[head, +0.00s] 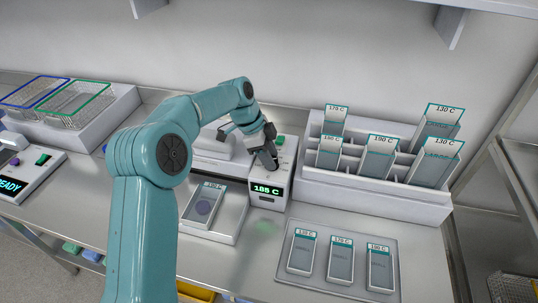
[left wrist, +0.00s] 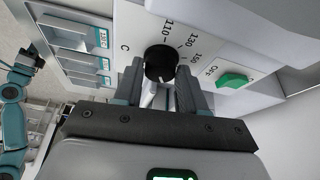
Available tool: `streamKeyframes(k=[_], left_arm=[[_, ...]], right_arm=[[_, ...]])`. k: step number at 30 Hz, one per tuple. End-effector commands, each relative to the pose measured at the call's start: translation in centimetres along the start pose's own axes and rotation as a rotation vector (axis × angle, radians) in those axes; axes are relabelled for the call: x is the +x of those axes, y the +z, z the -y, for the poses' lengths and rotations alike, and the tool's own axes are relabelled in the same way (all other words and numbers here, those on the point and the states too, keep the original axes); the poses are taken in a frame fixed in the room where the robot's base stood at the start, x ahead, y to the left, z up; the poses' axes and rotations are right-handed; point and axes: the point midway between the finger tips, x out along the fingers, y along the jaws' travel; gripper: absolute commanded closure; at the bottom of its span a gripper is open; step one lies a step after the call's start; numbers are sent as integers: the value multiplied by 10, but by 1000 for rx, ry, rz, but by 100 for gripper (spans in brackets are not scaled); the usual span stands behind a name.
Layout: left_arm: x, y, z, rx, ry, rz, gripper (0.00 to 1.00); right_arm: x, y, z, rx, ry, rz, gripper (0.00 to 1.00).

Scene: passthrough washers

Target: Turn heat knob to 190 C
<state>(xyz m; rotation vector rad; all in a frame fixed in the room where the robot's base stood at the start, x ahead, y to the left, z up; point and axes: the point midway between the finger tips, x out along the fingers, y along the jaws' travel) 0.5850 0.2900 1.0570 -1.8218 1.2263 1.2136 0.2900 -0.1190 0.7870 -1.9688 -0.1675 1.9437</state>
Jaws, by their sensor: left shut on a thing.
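The control box (head: 270,182) stands at the middle of the bench, and its green display (head: 267,190) reads 185 C. The black heat knob (left wrist: 160,62) shows in the left wrist view with a dial marked 110, 130 and 150 around it. My left gripper (head: 271,163) points down onto the top of the box. In the left wrist view its two fingers (left wrist: 160,90) are on either side of the knob, shut on it. The gripper hides the knob in the head view. A part of another teal arm of mine (left wrist: 12,95) shows at the left wrist view's left edge.
A green switch (head: 280,140) sits near the knob. A white rack (head: 360,190) with labelled pouches stands to the right. A tray (head: 300,276) with pouches lies in front, and another tray (head: 216,235) with a 190 C pouch is left of the box.

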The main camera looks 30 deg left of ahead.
Motion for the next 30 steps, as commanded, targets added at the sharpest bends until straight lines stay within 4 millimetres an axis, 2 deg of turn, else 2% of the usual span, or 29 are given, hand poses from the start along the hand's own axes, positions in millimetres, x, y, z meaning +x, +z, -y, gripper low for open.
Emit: streamKeyframes(k=[1,3,12,16,20,24,30], left_arm=[[2,-1,-1,1,5,-1,53],[2,-1,-1,1,4,-1,35],[0,0,0,-1,2,0,35],[-13,0,1,-1,-2,-1,35],[-42,0,1,-1,-5,-1,35],[-81,-1,1,-1,-4,0,35],[-131,-2,1,-1,-1,0,35]], right_arm=[[0,0,0,0,0,0,100],[0,0,0,0,0,0,100],[0,0,0,0,0,0,100],[3,0,-1,0,0,0,100],[5,0,-2,0,0,0,100],[5,0,-2,0,0,0,100],[-5,0,2,0,0,0,100]])
